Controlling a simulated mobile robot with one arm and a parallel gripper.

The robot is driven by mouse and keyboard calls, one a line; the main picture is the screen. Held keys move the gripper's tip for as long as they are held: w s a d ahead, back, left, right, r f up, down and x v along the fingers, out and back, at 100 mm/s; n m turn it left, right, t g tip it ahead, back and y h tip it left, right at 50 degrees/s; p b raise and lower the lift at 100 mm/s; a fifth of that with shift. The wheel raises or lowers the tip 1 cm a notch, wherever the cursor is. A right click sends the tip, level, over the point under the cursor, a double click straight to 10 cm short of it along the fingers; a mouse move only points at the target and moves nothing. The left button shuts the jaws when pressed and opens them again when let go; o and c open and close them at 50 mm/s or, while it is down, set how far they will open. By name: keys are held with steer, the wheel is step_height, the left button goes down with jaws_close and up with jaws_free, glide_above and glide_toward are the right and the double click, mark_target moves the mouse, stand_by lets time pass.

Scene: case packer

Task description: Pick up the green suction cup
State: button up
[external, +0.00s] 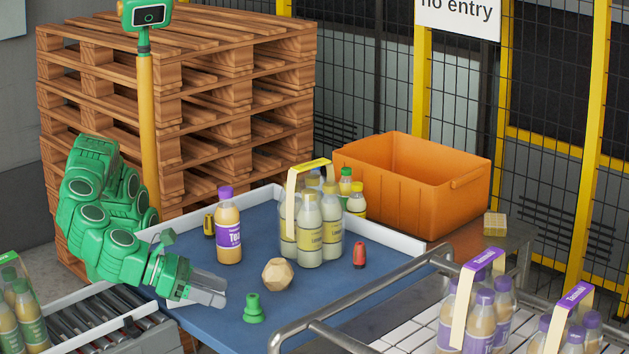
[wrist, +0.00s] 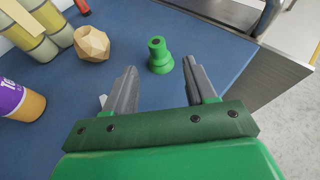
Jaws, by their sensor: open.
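The green suction cup (external: 254,309) stands upright on the blue table top, near its front edge. In the wrist view the suction cup (wrist: 159,56) is just beyond the fingertips, roughly midway between them. My gripper (external: 222,292) is open and empty, to the left of the suction cup and apart from it. Its two grey fingers (wrist: 160,77) also show in the wrist view with nothing between them.
A wooden polyhedron (external: 277,274) lies behind the suction cup. A purple-capped bottle (external: 228,241), a bottle pack (external: 311,232), a red object (external: 359,255) and a black-yellow object (external: 209,225) stand farther back. A metal rail (external: 340,318) runs along the right. An orange crate (external: 412,185) is behind.

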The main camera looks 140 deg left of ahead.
mark_target(241, 322)
steer(key=shift+x, duration=3.4)
steer(key=shift+s+f, duration=0.1)
steer(key=shift+c, duration=0.2)
jaws_close()
